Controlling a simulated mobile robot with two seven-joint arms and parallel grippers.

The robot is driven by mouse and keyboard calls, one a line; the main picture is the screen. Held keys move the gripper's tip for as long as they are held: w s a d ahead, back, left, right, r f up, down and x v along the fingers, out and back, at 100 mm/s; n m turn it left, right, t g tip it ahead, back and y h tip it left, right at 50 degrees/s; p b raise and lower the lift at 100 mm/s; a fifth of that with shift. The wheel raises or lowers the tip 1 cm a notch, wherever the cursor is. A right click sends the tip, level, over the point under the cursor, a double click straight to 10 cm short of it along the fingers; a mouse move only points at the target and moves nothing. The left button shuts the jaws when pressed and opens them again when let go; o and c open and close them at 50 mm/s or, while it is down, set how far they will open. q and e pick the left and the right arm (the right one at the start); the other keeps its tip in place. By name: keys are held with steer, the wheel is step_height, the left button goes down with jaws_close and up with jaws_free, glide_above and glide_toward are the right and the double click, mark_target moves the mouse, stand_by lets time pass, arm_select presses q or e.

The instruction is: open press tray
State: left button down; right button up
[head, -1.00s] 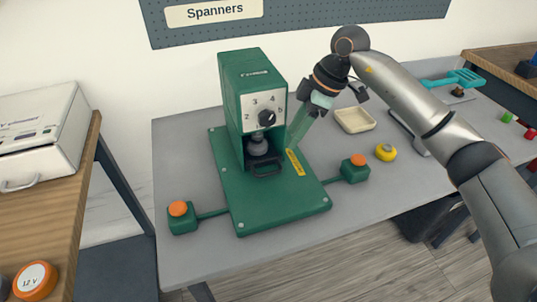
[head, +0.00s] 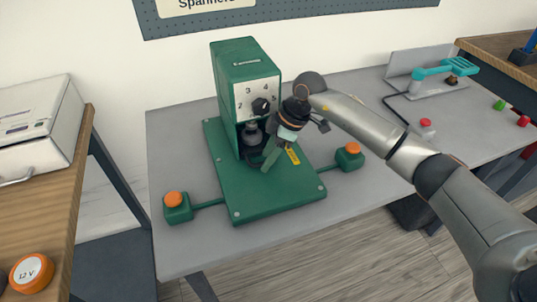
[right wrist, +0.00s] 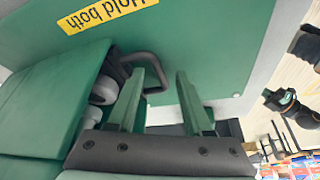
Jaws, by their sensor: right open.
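The green press (head: 232,95) stands upright on its green base plate at the middle of the grey table. Its dark tray (head: 251,156) sits low in the press opening, partly hidden by my gripper. My right gripper (head: 268,160) points down at the front of the tray. In the right wrist view, the tray's dark bent handle (right wrist: 148,57) lies at the tips of my right gripper's fingers (right wrist: 170,85). The fingers are apart, and one covers part of the handle. I cannot tell whether they touch it. My left gripper is not in view.
Orange-topped green button boxes stand left (head: 177,207) and right (head: 349,157) of the press. A yellow label (head: 292,155) lies on the base plate. A turquoise tool (head: 447,68) and a red button (head: 427,127) are further right. The front table strip is clear.

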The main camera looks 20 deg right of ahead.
jaws_close()
stand_by(0.3)
stand_by(1.1)
